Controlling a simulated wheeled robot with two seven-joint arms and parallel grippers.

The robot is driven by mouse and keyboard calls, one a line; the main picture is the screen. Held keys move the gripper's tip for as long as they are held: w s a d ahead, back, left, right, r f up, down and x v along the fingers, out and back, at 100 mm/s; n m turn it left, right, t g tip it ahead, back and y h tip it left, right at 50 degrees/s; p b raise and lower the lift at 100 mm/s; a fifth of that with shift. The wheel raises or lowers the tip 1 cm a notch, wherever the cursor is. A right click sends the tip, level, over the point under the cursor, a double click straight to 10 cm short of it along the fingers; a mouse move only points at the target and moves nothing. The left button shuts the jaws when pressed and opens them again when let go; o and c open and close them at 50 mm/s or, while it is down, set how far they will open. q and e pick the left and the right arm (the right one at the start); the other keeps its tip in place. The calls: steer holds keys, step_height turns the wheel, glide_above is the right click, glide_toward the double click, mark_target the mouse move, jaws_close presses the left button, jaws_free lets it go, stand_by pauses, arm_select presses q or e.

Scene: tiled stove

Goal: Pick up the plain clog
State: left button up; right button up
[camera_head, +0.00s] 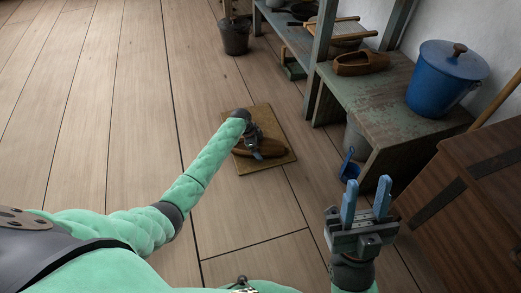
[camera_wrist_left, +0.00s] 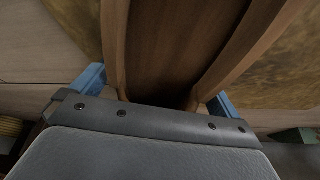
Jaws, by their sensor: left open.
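A brown wooden clog (camera_head: 274,149) with a plain surface lies on a tan mat (camera_head: 281,119) on the floor. My left gripper (camera_head: 255,150) is over the clog, partly hiding it. In the left wrist view the clog (camera_wrist_left: 180,45) fills the middle, with a blue finger on each side of it. The left jaws are open and straddle the clog; whether the fingers touch it is unclear. My right gripper (camera_head: 366,193) is open and empty at the lower right, its blue fingers apart and pointing up.
A worn green bench (camera_head: 392,107) at the right holds a brown clog-like wooden object (camera_head: 360,62) and a blue lidded pot (camera_head: 444,80). A dark bucket (camera_head: 234,36) stands at the back. A brown cabinet (camera_head: 455,220) stands at the right. The floor left of the mat is clear.

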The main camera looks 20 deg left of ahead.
arm_select(q)
steer(key=shift+r, duration=0.1)
steer(key=shift+c, duration=0.2)
steer(key=c, duration=1)
steer(key=shift+r, duration=0.15)
